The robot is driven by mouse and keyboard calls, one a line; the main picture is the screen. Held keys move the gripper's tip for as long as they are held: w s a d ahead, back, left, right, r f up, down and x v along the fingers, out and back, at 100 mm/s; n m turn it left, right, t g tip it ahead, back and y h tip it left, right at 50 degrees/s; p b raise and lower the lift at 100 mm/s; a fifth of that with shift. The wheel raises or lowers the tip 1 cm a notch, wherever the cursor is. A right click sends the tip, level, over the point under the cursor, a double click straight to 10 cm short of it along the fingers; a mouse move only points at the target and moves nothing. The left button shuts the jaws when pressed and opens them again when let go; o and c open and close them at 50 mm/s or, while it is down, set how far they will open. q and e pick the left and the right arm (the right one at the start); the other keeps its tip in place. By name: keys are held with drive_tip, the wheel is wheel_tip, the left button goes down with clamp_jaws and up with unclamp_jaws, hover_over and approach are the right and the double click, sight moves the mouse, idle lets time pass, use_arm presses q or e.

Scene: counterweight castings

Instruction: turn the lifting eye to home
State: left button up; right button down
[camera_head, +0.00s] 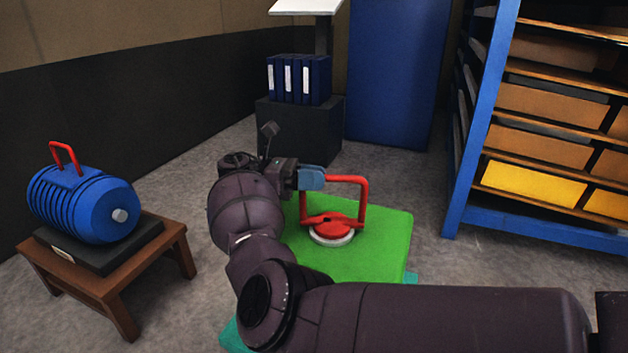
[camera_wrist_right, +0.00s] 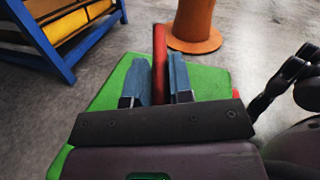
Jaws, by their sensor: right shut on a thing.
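The red lifting eye (camera_head: 362,200) is a squared loop rising from a round red hub on a pale ring (camera_head: 332,239), on top of the green casting (camera_head: 380,252). My right gripper (camera_head: 312,178) is shut on the left upright of the lifting eye. In the right wrist view, the red bar (camera_wrist_right: 159,50) stands between the two blue fingers of my right gripper (camera_wrist_right: 166,80). My right arm hides the left and near parts of the green casting. Any home mark is not visible. My left gripper is not in view.
A blue ribbed motor (camera_head: 85,205) with a red handle sits on a brown wooden stool (camera_head: 120,275) at left. A blue shelf rack (camera_head: 470,130) stands at right. A dark cabinet (camera_head: 300,128) bears blue binders (camera_head: 300,80). An orange flared post (camera_wrist_right: 193,22) stands beyond the casting.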

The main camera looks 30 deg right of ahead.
drive_tip(key=shift+r, duration=0.15)
drive_tip(key=c, duration=1.1)
unclamp_jaws()
